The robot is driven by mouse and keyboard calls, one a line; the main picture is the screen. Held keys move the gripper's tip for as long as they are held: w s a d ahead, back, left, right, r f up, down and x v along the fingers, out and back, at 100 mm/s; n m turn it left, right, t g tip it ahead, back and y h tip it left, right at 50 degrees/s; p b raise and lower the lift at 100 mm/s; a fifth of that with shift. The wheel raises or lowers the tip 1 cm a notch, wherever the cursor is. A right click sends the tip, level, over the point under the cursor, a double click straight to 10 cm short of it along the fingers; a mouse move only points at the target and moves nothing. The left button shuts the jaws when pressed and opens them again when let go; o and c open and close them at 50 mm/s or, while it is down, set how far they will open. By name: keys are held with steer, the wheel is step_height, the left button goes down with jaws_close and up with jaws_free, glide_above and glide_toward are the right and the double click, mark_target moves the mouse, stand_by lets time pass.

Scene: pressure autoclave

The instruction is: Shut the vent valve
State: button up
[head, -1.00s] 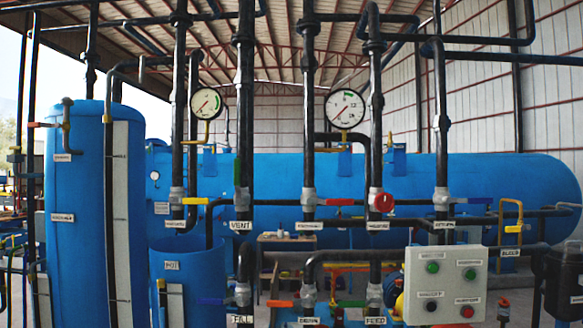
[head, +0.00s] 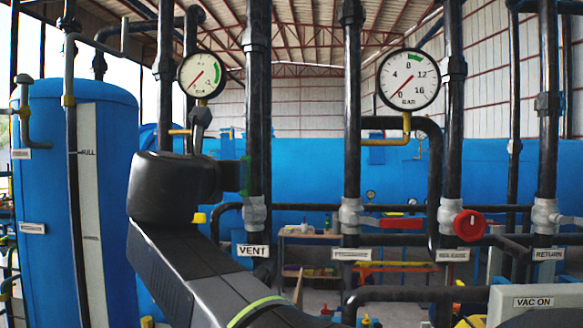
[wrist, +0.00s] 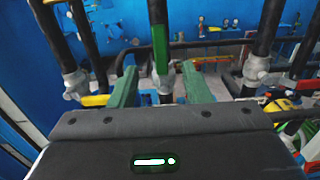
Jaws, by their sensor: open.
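The vent valve (head: 256,212) sits low on a black vertical pipe above the VENT label (head: 252,251). Its green handle (wrist: 160,42) points up along the pipe in the wrist view, and a strip of it shows beside my arm in the head view (head: 245,176). My gripper (wrist: 161,88) is open, with one greenish finger on each side of the vent pipe, near the valve body (wrist: 163,84). The handle lies between the two fingers as seen in the wrist view; I cannot tell whether either touches it. My arm hides part of the handle in the head view.
A valve with a yellow handle (wrist: 95,100) is close on the left. A red-handled valve (head: 400,223) and a red round knob (head: 468,225) are on pipes to the right. Two gauges (head: 201,74) (head: 409,79) hang above. A blue tank (head: 110,200) stands left.

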steer(key=w+p, duration=0.1)
steer(key=w, duration=0.5)
steer(key=w+p, duration=0.1)
steer(key=w, duration=0.6)
steer(key=shift+w+d+r, duration=0.1)
steer(key=shift+w+d, duration=0.1)
steer(key=shift+w, duration=0.1)
jaws_close()
